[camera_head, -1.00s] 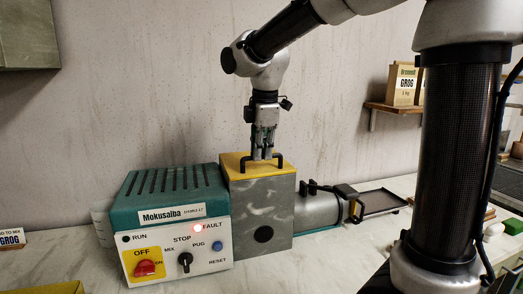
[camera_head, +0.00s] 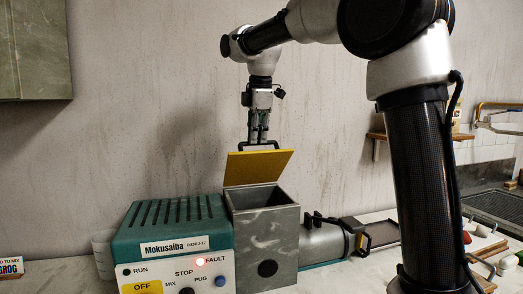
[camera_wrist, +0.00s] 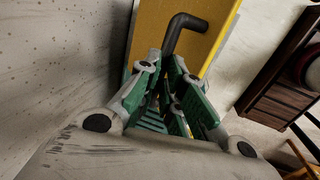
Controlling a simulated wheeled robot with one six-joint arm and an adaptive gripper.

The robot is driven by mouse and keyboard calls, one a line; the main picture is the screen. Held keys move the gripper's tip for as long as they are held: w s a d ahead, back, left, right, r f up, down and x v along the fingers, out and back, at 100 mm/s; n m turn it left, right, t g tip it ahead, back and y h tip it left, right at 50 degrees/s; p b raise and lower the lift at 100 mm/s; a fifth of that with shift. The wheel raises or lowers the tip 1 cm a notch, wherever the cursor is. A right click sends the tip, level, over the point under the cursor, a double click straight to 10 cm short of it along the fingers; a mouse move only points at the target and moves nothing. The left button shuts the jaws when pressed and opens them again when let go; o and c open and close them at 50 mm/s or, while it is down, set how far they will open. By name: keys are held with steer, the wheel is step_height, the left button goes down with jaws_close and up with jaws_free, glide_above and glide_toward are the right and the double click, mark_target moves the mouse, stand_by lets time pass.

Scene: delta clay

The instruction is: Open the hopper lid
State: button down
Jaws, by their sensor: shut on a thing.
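The yellow hopper lid (camera_head: 257,168) is raised and tilted up above the grey hopper (camera_head: 270,225), whose open top shows a dark inside. A black handle (camera_head: 245,148) sits at the lid's upper edge. My gripper (camera_head: 258,141) points down from above and is shut on this handle. In the wrist view my gripper's green and grey fingers (camera_wrist: 172,95) close around the handle, and one black end of the handle (camera_wrist: 187,24) sticks out over the yellow lid (camera_wrist: 215,55).
The teal Mokusaiba machine (camera_head: 170,222) with its white control panel and a lit red fault light (camera_head: 200,262) stands left of the hopper. A grey barrel (camera_head: 325,240) and a tray (camera_head: 380,232) extend right. The wall is close behind.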

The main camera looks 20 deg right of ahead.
steer(key=w, duration=1.5)
steer(key=shift+w+f+g, duration=0.15)
steer(key=shift+w+g, duration=0.15)
steer(key=shift+w, duration=0.05)
steer(key=c, duration=2)
jaws_free()
steer(key=shift+w, duration=0.1)
steer(key=o, duration=0.4)
steer(key=shift+o, duration=0.6)
steer(key=shift+f, duration=0.1)
steer(key=shift+r, duration=0.2)
steer(key=shift+w, duration=0.1)
